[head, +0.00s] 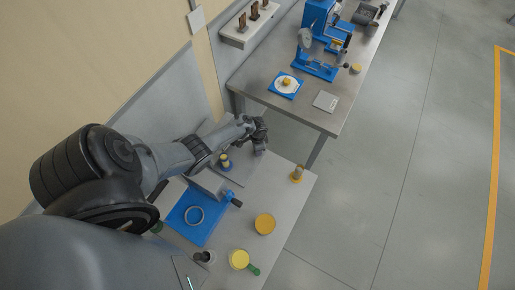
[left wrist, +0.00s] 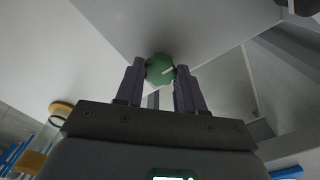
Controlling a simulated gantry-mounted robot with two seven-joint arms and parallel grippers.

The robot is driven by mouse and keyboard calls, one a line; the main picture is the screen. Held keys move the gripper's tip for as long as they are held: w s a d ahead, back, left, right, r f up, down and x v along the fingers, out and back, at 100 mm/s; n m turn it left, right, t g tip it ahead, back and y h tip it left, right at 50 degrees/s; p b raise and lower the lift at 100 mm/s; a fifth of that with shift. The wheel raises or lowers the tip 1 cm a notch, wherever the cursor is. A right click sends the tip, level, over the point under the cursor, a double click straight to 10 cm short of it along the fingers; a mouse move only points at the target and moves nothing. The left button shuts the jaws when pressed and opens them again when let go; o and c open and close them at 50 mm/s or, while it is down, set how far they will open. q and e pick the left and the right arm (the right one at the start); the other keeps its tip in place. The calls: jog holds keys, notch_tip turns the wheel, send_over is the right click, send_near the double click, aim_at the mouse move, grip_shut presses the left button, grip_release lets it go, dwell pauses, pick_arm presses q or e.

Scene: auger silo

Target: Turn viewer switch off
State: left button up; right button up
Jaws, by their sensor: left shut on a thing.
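My right gripper is not in view.
On the near table (head: 285,190) stand a blue tray (head: 215,236) with a ring, a yellow disc (head: 265,223), a yellow-topped jar (head: 239,259) and a small yellow-based post (head: 297,173). A second table (head: 345,115) with blue equipment stands beyond. Floor at right is clear.

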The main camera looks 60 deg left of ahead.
pick_arm(q)
jog(key=o, duration=1)
jog(key=shift+o, duration=0.2)
notch_tip(320, 180, up, 11)
jog(key=p, duration=0.4)
jog(key=shift+f, duration=0.15)
